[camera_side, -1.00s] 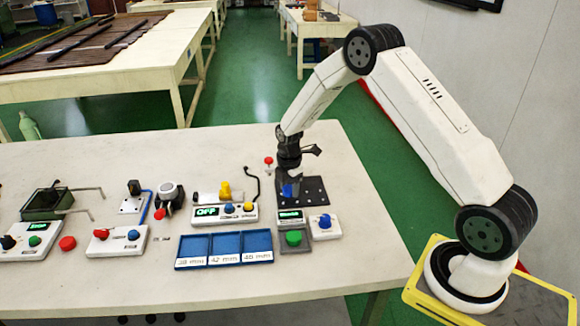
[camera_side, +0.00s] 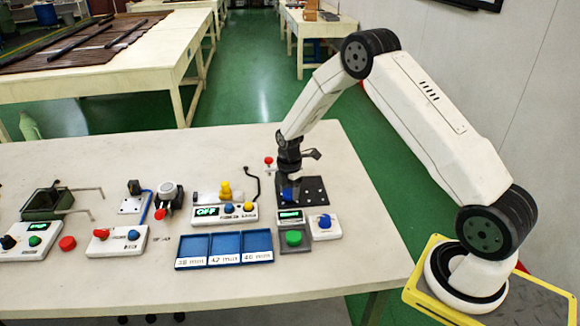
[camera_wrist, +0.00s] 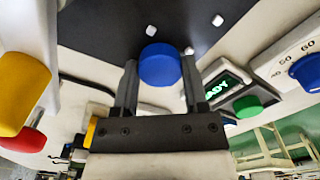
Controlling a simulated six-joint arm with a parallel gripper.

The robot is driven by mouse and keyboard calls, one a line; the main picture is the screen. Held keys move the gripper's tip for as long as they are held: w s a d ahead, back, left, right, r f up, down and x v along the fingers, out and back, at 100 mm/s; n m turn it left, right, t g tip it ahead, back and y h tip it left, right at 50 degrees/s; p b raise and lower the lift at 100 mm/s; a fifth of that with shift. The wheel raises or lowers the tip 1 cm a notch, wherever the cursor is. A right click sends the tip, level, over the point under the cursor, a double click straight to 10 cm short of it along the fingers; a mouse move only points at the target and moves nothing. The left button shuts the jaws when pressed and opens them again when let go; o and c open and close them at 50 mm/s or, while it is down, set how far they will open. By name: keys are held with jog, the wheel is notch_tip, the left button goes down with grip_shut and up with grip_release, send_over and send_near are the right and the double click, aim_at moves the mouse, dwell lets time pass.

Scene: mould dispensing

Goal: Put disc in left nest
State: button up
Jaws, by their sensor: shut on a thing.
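The blue disc (camera_wrist: 160,65) is between the two fingertips of my gripper (camera_wrist: 158,72) in the wrist view, and the gripper is shut on it. In the side view the disc is a small blue patch (camera_side: 287,194) below my gripper (camera_side: 288,182), at the left part of a black plate (camera_side: 315,190). I cannot tell whether the disc touches the plate. No nest can be told apart with certainty; the gripper hides the plate's left part. In the wrist view the dark plate (camera_wrist: 105,25) lies behind the disc, with small white spots on it.
A blue three-compartment tray (camera_side: 224,264) with size labels stands in front. Free table lies right of these.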

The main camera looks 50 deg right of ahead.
jog(key=shift+f, duration=0.25)
dwell(0.4)
jog(key=o, duration=1.3)
jog(key=shift+r, duration=3.5)
